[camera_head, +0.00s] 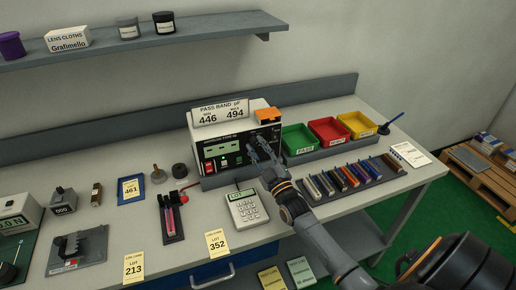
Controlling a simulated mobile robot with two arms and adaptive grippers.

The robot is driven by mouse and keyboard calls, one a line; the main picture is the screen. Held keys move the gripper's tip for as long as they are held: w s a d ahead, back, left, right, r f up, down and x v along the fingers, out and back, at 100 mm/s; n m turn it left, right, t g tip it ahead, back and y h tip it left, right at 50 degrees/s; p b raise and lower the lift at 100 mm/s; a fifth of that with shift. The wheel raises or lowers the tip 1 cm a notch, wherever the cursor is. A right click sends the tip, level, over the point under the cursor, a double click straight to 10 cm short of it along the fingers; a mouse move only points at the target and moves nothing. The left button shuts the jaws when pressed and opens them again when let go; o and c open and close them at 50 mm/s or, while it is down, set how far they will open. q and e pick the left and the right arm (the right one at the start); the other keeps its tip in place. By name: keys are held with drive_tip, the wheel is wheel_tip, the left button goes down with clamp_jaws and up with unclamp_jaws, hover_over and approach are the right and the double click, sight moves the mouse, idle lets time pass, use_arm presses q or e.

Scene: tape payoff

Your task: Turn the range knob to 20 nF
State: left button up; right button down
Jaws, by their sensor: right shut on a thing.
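The meter (216,143), a white box with a dark front panel and green displays, stands at the middle of the bench. My right gripper (259,146) reaches in from the lower right and is at the right part of this panel. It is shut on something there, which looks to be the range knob. The fingers hide the knob, so its pointer and the range marks cannot be read. My left gripper is not in view.
A pass band sign (220,111) stands on the meter. Green (299,150), red and yellow bins are to its right, with a rack of several coloured parts (343,180) before them.

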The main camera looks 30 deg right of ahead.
drive_tip(key=shift+m, duration=0.5)
drive_tip(key=m+h, duration=0.1)
drive_tip(key=m, duration=0.1)
drive_tip(key=shift+a+m+h, duration=0.1)
drive_tip(key=shift+m+h, duration=0.2)
drive_tip(key=shift+m, duration=0.1)
drive_tip(key=m+h, duration=0.1)
drive_tip(key=m, duration=0.2)
drive_tip(key=shift+a+m+h, duration=0.1)
drive_tip(key=shift+m+h, duration=0.3)
drive_tip(key=m+h, duration=0.1)
drive_tip(key=m, duration=0.2)
drive_tip(key=shift+m+g, duration=0.3)
drive_tip(key=shift+g, duration=0.1)
drive_tip(key=shift+w+a+r+m+g+h+p, duration=0.1)
drive_tip(key=shift+m+g+h+p, duration=0.35)
drive_tip(key=shift+m, duration=0.8)
drive_tip(key=shift+m+g+h+p, duration=0.35)
drive_tip(key=shift+m+h, duration=0.3)
drive_tip(key=shift+m, duration=0.6)
drive_tip(key=c, duration=1)
unclamp_jaws()
drive_tip(key=shift+c, duration=0.2)
